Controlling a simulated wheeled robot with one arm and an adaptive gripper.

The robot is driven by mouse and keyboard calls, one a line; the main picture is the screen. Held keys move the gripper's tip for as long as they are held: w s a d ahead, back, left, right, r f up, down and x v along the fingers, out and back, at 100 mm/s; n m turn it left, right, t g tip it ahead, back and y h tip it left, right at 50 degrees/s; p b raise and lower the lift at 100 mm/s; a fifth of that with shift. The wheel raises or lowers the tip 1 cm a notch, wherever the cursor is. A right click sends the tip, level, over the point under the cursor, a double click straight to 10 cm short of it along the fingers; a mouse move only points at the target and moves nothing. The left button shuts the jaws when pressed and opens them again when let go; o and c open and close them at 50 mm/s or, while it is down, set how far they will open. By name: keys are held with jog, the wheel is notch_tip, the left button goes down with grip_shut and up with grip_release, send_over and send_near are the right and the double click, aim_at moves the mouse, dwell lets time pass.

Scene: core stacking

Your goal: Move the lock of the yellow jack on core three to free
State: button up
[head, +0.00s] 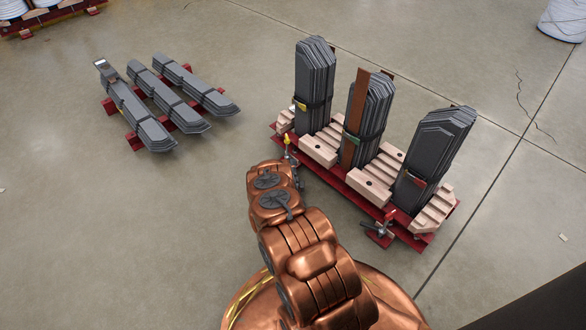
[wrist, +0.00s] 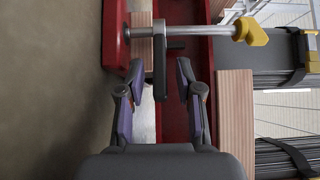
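The yellow jack (head: 287,141) stands at the front left end of the red base, near the leftmost upright core (head: 314,80). In the wrist view its yellow end (wrist: 250,33) sits on a steel rod running across the top. A dark flat lever (wrist: 160,62), apparently the lock, hangs from the rod beside a wooden block. My gripper (wrist: 160,80) is open, with one finger on each side of the lever's lower end and a visible gap to each. In the head view my copper arm covers the gripper. I cannot read any core number.
The red base (head: 345,188) carries three upright dark cores with stepped wooden blocks (head: 318,151) around them. Another jack (head: 385,226) stands at the front right. Several dark stacks (head: 165,100) lie on red supports at the left. The floor between is clear.

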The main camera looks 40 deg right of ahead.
grip_shut()
